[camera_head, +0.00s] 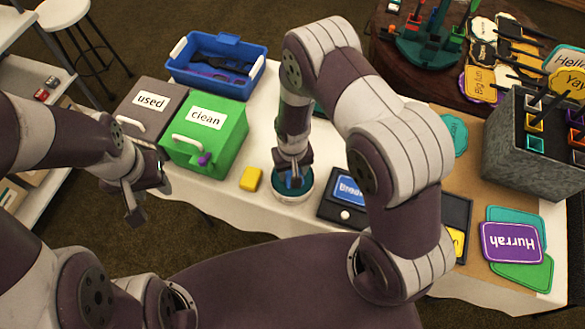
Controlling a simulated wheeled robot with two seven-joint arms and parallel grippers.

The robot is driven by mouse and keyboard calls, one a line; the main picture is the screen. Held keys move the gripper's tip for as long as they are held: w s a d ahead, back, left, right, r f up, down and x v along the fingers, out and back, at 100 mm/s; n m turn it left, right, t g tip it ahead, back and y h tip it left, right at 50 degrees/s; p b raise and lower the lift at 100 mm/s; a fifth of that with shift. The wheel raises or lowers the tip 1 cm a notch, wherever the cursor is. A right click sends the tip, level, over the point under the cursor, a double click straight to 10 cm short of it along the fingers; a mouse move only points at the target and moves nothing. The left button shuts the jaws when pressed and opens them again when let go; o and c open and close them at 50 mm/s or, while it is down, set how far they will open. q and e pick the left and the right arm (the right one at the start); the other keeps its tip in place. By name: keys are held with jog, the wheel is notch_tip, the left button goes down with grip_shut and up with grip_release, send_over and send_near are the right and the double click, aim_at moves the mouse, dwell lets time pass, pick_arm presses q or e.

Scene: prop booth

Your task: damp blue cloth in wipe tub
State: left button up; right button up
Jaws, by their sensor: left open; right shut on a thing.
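The wipe tub (291,197) is a small round white tub near the table's front edge. My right gripper (294,176) points straight down into it and is shut on the blue cloth (301,184). Only a little of the cloth shows inside the tub; the fingers hide the rest, and I cannot tell how wet it is. My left gripper (137,206) is open and empty, in front of the table at the left, apart from the boxes.
A grey "used" box (146,101), a green "clean" box (207,122) and a blue crate (217,62) stand at the left. A yellow sponge (250,179) lies left of the tub. A black tray (335,212) is at its right. Coloured signs (511,242) lie further right.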

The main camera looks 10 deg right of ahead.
jog(key=shift+f+b, duration=0.35)
jog(key=shift+f, duration=0.15)
dwell(0.6)
jog(key=shift+f, duration=0.1)
dwell(0.7)
notch_tip(320, 180, up, 7)
jog(key=p, duration=0.6)
dwell(0.4)
